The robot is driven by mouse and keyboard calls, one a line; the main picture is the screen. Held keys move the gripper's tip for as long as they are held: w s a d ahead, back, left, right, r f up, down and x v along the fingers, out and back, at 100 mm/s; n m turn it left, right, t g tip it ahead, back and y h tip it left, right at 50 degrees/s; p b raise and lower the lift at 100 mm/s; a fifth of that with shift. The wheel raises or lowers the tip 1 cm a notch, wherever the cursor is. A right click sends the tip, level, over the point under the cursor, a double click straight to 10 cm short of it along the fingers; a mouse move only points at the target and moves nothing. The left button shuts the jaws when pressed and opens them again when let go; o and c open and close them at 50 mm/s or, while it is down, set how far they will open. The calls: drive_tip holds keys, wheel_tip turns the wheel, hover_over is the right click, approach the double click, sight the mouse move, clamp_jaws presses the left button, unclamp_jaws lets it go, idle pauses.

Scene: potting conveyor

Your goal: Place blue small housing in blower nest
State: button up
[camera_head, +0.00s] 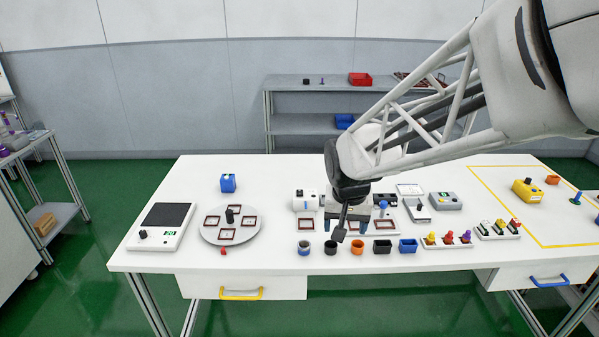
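Two blue pieces could be the blue small housing: a blue square open cup (408,245) at the right end of the front row, and a round grey-blue cup (303,248) at its left end. I cannot tell which is meant. A white blower-like unit (305,200) stands left of my gripper, with a dark red square frame nest (306,224) in front of it. My gripper (346,226) points down over the table behind the front row. Its fingertips look spread apart, with no held piece visible. A dark part of it hides the space between them.
Black (330,248), orange (357,247) and black square (382,247) cups fill the front row. A round turntable (250,235), a scale (160,226) and a blue cube (228,183) are left. Coloured pegs (448,241) stand right.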

approach(304, 245)
drive_tip(key=s, duration=0.1)
drive_tip(key=shift+s+f+m, duration=0.1)
drive_tip(key=shift+f+m, duration=0.15)
drive_tip(key=shift+m, duration=0.15)
drive_tip(key=shift+f, duration=1.3)
drive_tip(key=shift+w+f, duration=0.2)
drive_tip(key=shift+f, duration=0.65)
drive_tip(key=shift+w+f, duration=0.2)
drive_tip(key=shift+f, duration=0.65)
drive_tip(key=shift+w+f, duration=0.2)
drive_tip(key=shift+f, duration=0.65)
drive_tip(key=c, duration=1.1)
